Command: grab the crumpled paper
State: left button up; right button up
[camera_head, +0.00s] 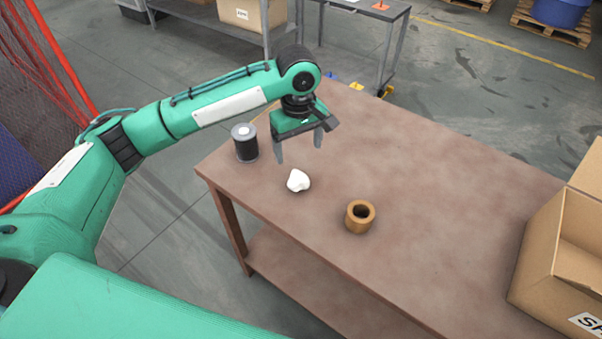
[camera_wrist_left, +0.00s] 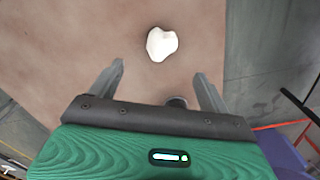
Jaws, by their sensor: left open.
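The crumpled paper (camera_head: 298,181) is a small white lump on the brown table (camera_head: 440,215), near its front left edge. It also shows in the left wrist view (camera_wrist_left: 161,44), beyond the fingertips and roughly between their lines. My left gripper (camera_head: 299,153) is open and empty, pointing down above the table, behind the paper in the head view and apart from it. Its two grey fingers also show in the left wrist view (camera_wrist_left: 160,70). My right gripper is not in view.
A dark spool with a pale top (camera_head: 245,143) stands left of the paper, near the table edge. A brown hollow cylinder (camera_head: 360,216) stands to its right. An open cardboard box (camera_head: 555,260) sits at the right. The table's middle is clear.

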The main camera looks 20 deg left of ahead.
aim_at(298, 177)
pick_arm(q)
jog(key=f, duration=0.3)
jog(key=shift+s+f, duration=0.2)
jog(key=shift+s, duration=0.1)
notch_tip(298, 177, down, 2)
jog(key=shift+w+f, duration=0.15)
jog(key=shift+f, duration=0.25)
notch_tip(298, 177, down, 4)
jog(key=shift+a+f, duration=0.1)
jog(key=shift+f, duration=0.5)
jog(key=c, duration=1)
jog(key=shift+c, duration=0.3)
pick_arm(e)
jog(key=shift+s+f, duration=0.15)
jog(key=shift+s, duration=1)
